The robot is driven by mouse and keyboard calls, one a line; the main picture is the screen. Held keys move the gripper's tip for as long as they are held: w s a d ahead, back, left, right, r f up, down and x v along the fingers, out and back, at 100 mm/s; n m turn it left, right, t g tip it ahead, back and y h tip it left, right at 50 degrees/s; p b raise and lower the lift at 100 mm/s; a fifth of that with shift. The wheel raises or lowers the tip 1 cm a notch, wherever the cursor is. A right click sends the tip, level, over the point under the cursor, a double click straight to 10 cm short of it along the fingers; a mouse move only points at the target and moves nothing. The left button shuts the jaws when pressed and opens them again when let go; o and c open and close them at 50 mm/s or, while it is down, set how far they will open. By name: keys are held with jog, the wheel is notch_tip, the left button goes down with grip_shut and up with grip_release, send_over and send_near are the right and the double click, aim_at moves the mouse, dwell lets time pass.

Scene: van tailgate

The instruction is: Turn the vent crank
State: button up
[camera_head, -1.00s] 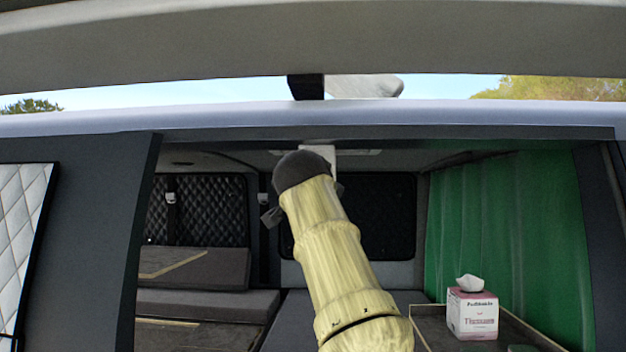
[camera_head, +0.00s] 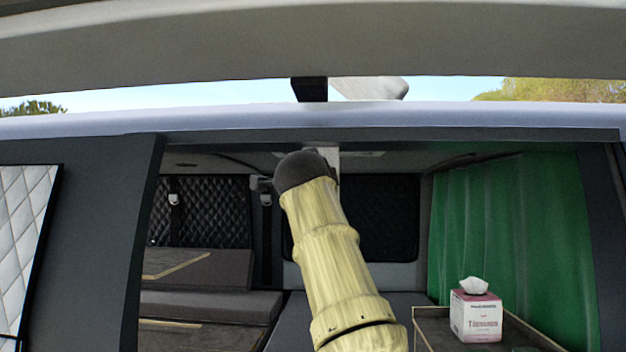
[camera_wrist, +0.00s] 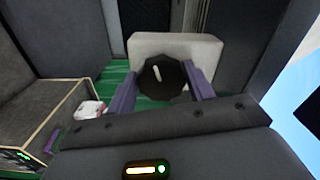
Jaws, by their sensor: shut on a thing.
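In the wrist view, a dark round knob (camera_wrist: 164,78) with a white mark on its face sits in front of a pale block (camera_wrist: 150,46). My gripper (camera_wrist: 161,80) is shut on the knob, with one purple finger on each side of it. I cannot tell the crank's arm or its axis behind the knob. In the head view, my own arm reaches up under the van's roof and hides the knob and most of my gripper.
A tissue box (camera_head: 475,312) stands on a tray-like shelf (camera_head: 430,325) at the lower right, beside a green curtain (camera_head: 510,235). Grey cushions (camera_head: 205,270) lie at the left. The raised tailgate (camera_head: 310,40) and roof edge (camera_head: 230,120) lie above my arm.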

jog(key=shift+w+f, duration=0.1)
jog(key=shift+f, duration=0.25)
jog(key=o, duration=0.8)
jog(key=shift+d, duration=0.1)
jog(key=shift+o, duration=0.8)
jog(key=shift+d+r, duration=0.15)
jog(key=shift+r, duration=0.05)
jog(key=s+b, duration=0.7)
jog(key=s, duration=1)
jog(key=shift+s+a+b, duration=0.35)
jog(key=shift+s+b, duration=0.05)
